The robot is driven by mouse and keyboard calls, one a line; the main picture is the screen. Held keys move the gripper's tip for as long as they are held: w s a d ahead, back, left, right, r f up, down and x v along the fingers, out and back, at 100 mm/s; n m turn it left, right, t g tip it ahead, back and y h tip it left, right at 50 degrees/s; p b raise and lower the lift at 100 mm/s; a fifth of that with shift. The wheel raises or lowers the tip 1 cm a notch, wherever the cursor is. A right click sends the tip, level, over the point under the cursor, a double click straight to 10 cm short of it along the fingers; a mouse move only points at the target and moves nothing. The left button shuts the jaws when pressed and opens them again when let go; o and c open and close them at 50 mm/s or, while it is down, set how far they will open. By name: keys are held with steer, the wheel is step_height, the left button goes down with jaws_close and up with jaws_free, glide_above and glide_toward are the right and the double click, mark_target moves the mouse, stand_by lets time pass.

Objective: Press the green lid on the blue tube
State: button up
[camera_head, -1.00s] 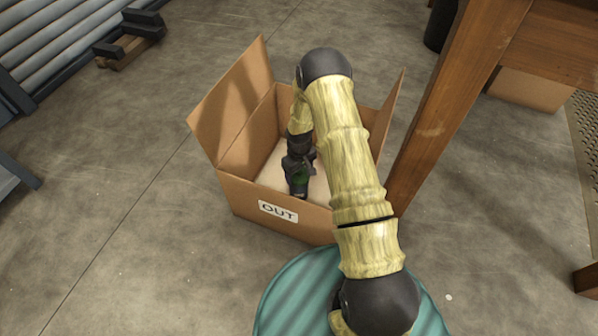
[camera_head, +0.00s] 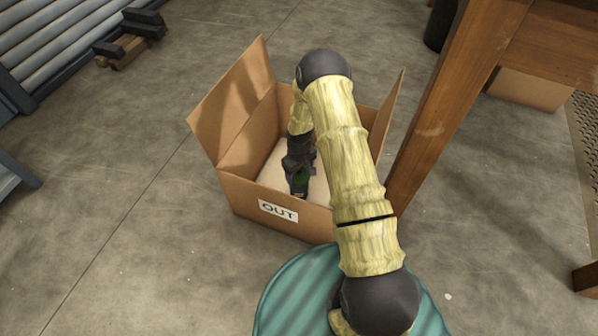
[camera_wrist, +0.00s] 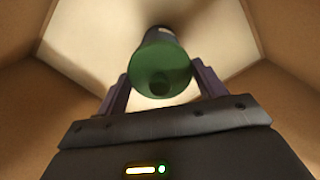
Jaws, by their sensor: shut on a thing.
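My gripper (camera_head: 299,186) is down inside the cardboard box marked OUT (camera_head: 235,196). It is shut on the green lid (camera_wrist: 160,65), with one finger on each side of it in the wrist view. The lid's round face points toward the wrist camera. A dark blue end of the tube (camera_wrist: 158,31) shows just beyond the lid, in line with it. Whether the lid is fully seated cannot be told. In the head view the green lid (camera_head: 300,180) is small and partly hidden by the gripper.
The box's flaps stand open, and its pale floor (camera_wrist: 95,30) is close below the gripper. A wooden table leg (camera_head: 440,115) stands right of the box. A teal round top (camera_head: 290,290) is in front.

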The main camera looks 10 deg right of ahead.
stand_by(0.8)
steer(key=o, duration=1)
steer(key=shift+o, duration=0.6)
steer(key=shift+p, duration=0.35)
steer(key=shift+r+p, duration=3.15)
steer(key=shift+r, duration=0.35)
jaws_close()
